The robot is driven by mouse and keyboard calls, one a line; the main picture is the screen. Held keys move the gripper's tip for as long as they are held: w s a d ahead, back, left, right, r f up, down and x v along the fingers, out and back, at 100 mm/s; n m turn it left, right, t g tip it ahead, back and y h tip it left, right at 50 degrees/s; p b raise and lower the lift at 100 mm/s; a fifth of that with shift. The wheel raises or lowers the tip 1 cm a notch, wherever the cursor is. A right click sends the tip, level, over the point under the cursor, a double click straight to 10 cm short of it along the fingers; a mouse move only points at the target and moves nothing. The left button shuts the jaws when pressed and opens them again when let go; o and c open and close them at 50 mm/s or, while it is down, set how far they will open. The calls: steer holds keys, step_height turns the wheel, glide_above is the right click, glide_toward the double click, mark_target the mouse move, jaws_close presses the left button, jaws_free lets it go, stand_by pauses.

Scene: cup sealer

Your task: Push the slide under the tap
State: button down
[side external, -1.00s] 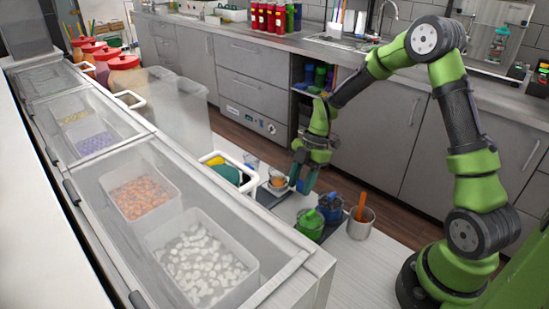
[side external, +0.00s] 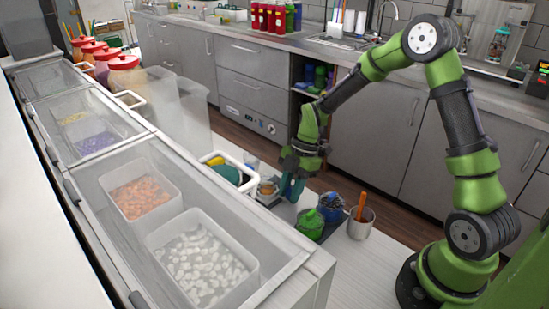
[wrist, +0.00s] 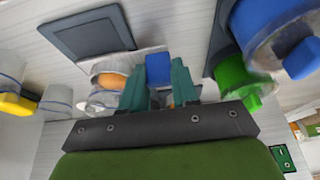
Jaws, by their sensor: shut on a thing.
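My gripper (side external: 291,188) points down over the white counter, beside a clear cup with orange contents (side external: 267,188). In the wrist view, its teal fingers (wrist: 159,84) are shut on a small blue block (wrist: 158,68). The clear cup (wrist: 105,82) lies just left of the fingers there, partly hidden by them. I cannot tell whether the blue block belongs to the slide. No tap or slide can be clearly made out near the gripper.
A dark grey square plate (wrist: 88,36) lies beyond the cup. A green-lidded jar (side external: 311,224), a blue-topped jar (side external: 331,207) and a metal cup with an orange handle (side external: 361,223) stand close by. A glass-covered ingredient counter (side external: 190,210) runs along the left.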

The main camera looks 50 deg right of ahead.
mark_target(276, 200)
steer(key=a, duration=0.5)
steer(key=shift+a, duration=0.2)
steer(key=c, duration=1.1)
jaws_free()
steer(key=shift+d+r, duration=0.25)
steer(key=shift+r, duration=0.15)
steer(key=v, duration=1.6)
